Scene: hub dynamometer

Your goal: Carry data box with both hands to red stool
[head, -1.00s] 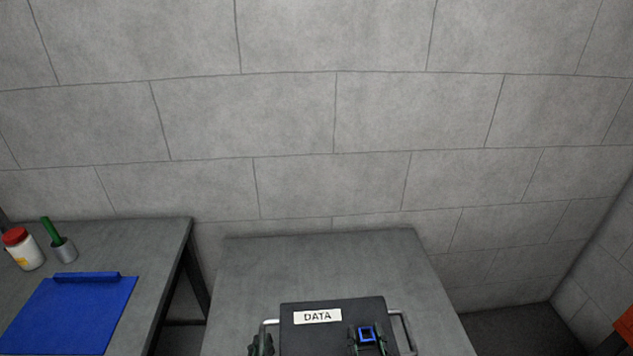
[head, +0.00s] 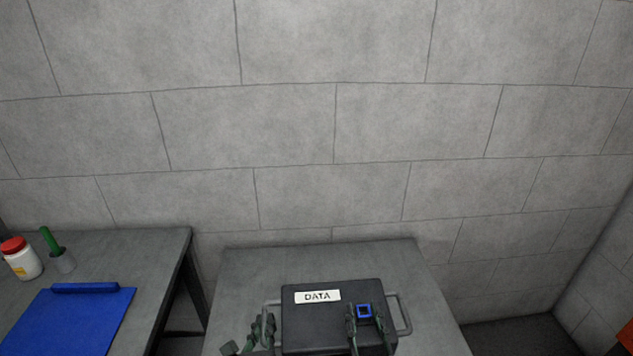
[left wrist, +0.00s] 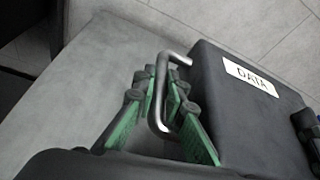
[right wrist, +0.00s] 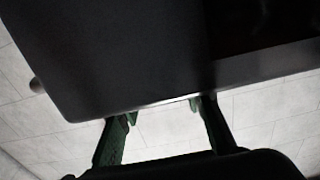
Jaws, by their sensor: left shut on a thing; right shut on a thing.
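The dark grey data box (head: 305,328) with a white DATA label is at the front of the grey table, in the head view. My left gripper (head: 262,332) is at its left metal handle, with fingers on either side of the bar (left wrist: 160,95) in the left wrist view. My right gripper (head: 365,325) shows over the right part of the box; in the right wrist view its fingers (right wrist: 162,108) are at the dark box's edge, and its hold is partly hidden. I cannot tell whether the box is clear of the table. A cut-off red-orange thing (head: 625,337) at the right edge may be the red stool.
The grey table (head: 310,260) has bare surface behind the box. A block wall stands behind.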

